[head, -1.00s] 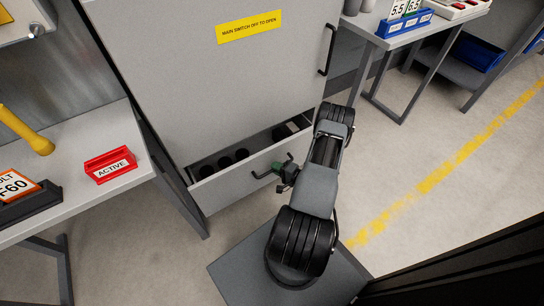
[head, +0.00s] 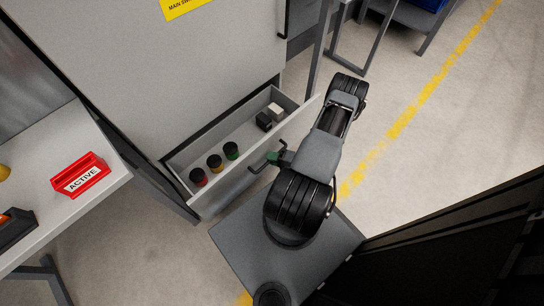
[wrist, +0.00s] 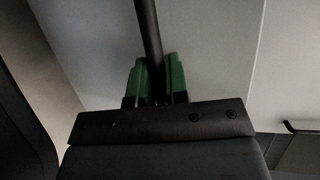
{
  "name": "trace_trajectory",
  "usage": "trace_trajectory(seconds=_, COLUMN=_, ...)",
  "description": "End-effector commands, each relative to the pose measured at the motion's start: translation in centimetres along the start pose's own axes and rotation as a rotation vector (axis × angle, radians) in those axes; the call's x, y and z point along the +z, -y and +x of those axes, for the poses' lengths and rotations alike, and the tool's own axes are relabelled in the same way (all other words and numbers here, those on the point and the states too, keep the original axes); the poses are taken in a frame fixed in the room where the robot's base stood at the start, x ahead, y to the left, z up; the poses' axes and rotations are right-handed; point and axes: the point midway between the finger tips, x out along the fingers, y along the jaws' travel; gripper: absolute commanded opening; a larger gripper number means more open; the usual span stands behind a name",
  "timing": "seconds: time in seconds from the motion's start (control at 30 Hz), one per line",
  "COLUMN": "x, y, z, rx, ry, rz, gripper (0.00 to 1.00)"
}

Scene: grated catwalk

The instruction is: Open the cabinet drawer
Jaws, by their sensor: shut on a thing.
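The cabinet (head: 150,70) is a tall grey unit with its door shut. Its bottom drawer (head: 245,175) is pulled well out, and its inside shows. My gripper (head: 275,157) is at the drawer front, shut on the dark bar handle (head: 258,163). In the wrist view, the green fingers of my gripper (wrist: 155,78) stand on both sides of the dark handle bar (wrist: 148,30). Part of the drawer front is hidden behind my arm.
A side table (head: 85,205) with a red ACTIVE holder (head: 80,175) stands at left.

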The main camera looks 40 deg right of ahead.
Motion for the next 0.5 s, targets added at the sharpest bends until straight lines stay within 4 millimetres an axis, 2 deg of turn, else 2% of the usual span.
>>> trace_trajectory(seconds=0.13, x=-0.14, y=0.03, z=-0.05, rx=0.0, ry=-0.001, rz=-0.003, gripper=0.0)
trace_trajectory(seconds=0.17, x=-0.15, y=0.03, z=-0.05, rx=0.0, ry=-0.002, rz=-0.003, gripper=0.17)
trace_trajectory(seconds=0.2, x=-0.15, y=0.03, z=-0.05, rx=0.0, ry=-0.002, rz=-0.003, gripper=0.2)
trace_trajectory(seconds=0.4, x=-0.1, y=0.01, z=-0.04, rx=0.0, ry=-0.001, rz=-0.002, gripper=0.39)
trace_trajectory(seconds=0.5, x=-0.08, y=0.01, z=-0.03, rx=0.0, ry=-0.001, rz=-0.001, gripper=0.39)
